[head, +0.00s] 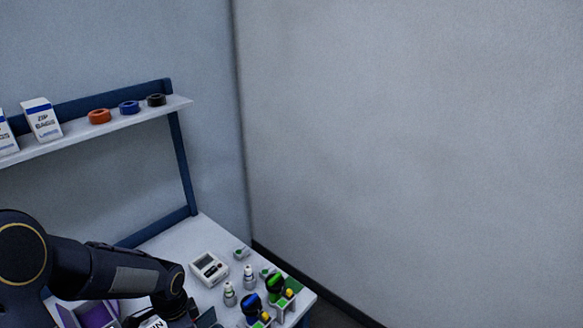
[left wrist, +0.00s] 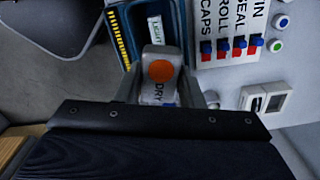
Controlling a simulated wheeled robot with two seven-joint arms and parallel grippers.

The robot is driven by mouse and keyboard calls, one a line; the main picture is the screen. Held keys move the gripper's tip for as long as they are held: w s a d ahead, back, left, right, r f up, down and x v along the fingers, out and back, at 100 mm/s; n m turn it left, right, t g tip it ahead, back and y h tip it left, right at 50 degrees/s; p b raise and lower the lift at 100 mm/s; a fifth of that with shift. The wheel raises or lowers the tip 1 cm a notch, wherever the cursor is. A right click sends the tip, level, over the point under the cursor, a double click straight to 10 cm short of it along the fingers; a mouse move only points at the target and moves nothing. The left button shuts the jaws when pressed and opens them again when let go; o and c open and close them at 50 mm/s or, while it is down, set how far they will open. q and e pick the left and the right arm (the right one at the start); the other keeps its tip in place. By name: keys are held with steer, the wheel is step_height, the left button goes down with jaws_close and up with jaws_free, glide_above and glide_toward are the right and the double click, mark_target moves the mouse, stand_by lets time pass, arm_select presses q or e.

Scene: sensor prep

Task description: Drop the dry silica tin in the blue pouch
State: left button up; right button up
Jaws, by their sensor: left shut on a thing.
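In the left wrist view my left gripper (left wrist: 160,80) is shut on a grey-white tin (left wrist: 171,55). The tin has an orange dot and a label reading DRY, so it looks like the dry silica tin. A blue open container (left wrist: 122,42) with a yellow striped edge, likely the blue pouch, shows just past the tin. The tin overlaps its near end in the picture; I cannot tell the height between them. In the head view my left arm reaches in at the lower left and its gripper is mostly hidden. My right gripper is in neither view.
A white board (left wrist: 225,30) with red and blue switches lies right of the blue container. A purple-lined box (head: 99,315) is under my arm. A shelf (head: 130,117) holds tape rolls.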

arm_select(q)
steer(key=shift+f, duration=0.15)
steer(key=o, duration=1)
steer(key=shift+r+p, duration=0.4)
steer(key=shift+r, duration=3.6)
steer(key=s+d+r+n+t+h+p, duration=0.1)
steer(key=s+r+n+t, duration=0.1)
steer(key=s+r+n, duration=0.2)
steer(key=s+d+r+n+t+h, duration=0.1)
steer(key=s+r+n, duration=0.3)
steer(key=s, duration=0.3)
steer(key=s+d+r+n+t+h+p, duration=0.1)
steer(key=s+d+r+n+t, duration=0.1)
steer(key=s+r+n, duration=0.3)
steer(key=shift+s+d+r+t+h+p, duration=0.1)
steer(key=shift+s+r+t+h+p, duration=0.2)
steer(key=shift+s+h, duration=0.15)
